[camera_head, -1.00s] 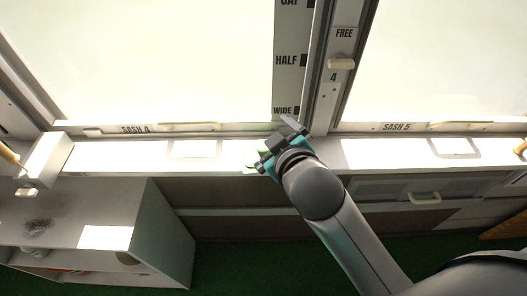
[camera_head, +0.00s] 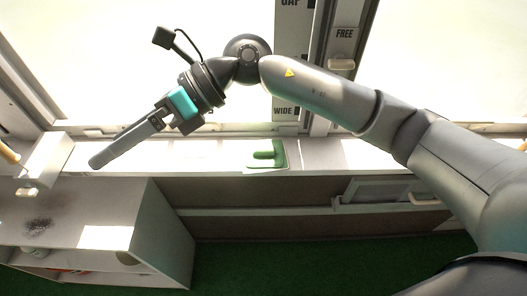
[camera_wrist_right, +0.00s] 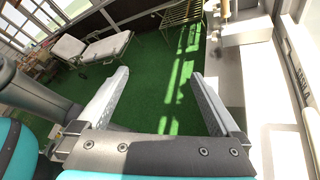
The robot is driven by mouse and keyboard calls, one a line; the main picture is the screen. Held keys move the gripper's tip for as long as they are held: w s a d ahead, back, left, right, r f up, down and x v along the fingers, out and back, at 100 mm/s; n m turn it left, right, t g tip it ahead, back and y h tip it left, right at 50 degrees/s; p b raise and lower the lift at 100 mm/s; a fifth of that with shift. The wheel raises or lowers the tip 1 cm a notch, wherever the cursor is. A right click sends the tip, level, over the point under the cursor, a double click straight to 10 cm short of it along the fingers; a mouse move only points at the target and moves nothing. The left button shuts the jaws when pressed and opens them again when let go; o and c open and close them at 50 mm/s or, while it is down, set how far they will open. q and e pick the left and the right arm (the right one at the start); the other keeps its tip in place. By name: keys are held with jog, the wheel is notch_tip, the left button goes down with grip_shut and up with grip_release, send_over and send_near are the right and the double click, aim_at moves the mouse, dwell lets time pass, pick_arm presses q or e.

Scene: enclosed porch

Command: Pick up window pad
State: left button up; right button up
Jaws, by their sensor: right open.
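The window pad, a green flat piece with a raised green grip (camera_head: 267,156), lies on the white sill below the window, near the middle of the head view. My right gripper (camera_head: 97,162) is off to the left of the pad, apart from it, with its fingers pointing left and down over the sill's left part. In the right wrist view its two fingers (camera_wrist_right: 160,74) are spread with nothing between them. The pad does not show in the wrist view. My left gripper is not in view.
A white cabinet (camera_head: 165,225) stands below the sill at left. A white block (camera_head: 48,160) sits at the sill's left end. A drawer-like unit (camera_head: 378,193) is below the sill at right. Green floor (camera_wrist_right: 150,105) lies open beyond the fingers.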

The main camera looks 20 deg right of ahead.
jog(key=w+d+f+n+h, duration=0.2)
jog(key=w+d+f+h, duration=0.2)
jog(key=d+f+h, duration=0.3)
jog(key=t+h, duration=0.2)
jog(key=h, duration=0.5)
send_over(267, 147)
jog(key=f, duration=0.5)
jog(key=f+b, duration=0.1)
jog(key=f, duration=0.2)
jog(key=shift+w+a+f, duration=0.1)
jog(key=shift+a+f, duration=0.15)
jog(key=shift+f, duration=0.05)
jog(key=f, duration=0.5)
jog(key=shift+d+f, duration=0.1)
jog(key=shift+d, duration=0.15)
jog(key=c, duration=1.2)
jog(key=shift+c, duration=0.2)
